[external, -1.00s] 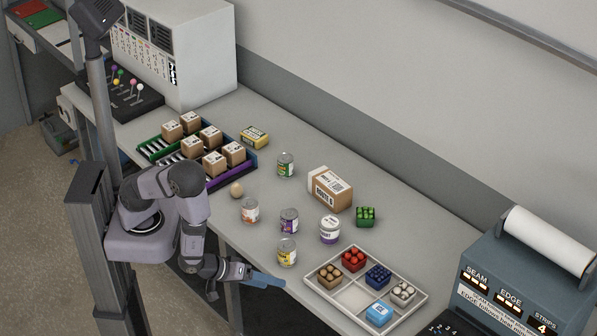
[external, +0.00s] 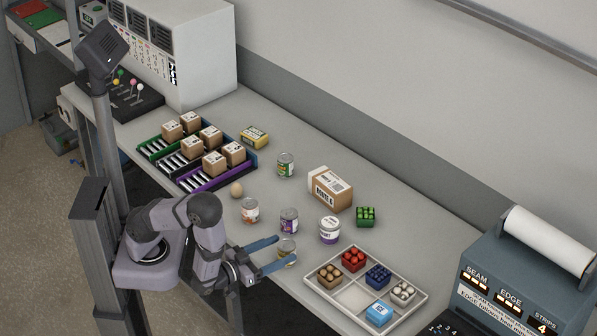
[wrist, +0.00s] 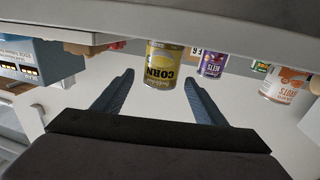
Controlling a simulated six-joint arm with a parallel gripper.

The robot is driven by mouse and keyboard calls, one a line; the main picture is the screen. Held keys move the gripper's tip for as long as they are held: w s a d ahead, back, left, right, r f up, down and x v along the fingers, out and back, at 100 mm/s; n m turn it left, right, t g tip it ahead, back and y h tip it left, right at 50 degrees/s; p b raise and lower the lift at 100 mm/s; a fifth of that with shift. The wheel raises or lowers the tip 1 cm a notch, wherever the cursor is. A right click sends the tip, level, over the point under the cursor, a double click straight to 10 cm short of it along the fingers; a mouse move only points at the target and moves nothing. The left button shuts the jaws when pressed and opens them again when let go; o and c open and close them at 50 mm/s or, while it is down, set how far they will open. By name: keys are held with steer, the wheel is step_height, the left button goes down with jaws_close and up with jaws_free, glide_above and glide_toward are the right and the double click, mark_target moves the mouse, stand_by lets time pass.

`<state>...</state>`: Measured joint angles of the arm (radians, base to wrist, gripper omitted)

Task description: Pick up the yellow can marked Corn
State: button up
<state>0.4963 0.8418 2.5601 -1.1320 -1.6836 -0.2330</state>
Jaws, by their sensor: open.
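The yellow can marked Corn (wrist: 162,66) shows upside down in the wrist view, just beyond my fingertips and roughly centred between them. In the external view the corn can (external: 287,247) stands near the table's front edge, partly hidden by my fingers. My gripper (external: 277,253) is open with its blue fingers pointing at the can. In the wrist view my open gripper (wrist: 158,82) has nothing between its fingers. I cannot tell whether the fingertips overlap the can's sides.
A purple can (external: 289,220) stands close behind the corn can, with an orange-white can (external: 250,210) to its left. A purple-white tub (external: 329,230) stands to its right.

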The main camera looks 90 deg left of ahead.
mark_target(294, 243)
steer(key=shift+w, duration=0.1)
steer(key=shift+b+x, duration=0.4)
steer(key=shift+x, duration=0.6)
steer(key=shift+p+x, duration=1.2)
steer(key=shift+x, duration=1.4)
steer(key=c, duration=1.2)
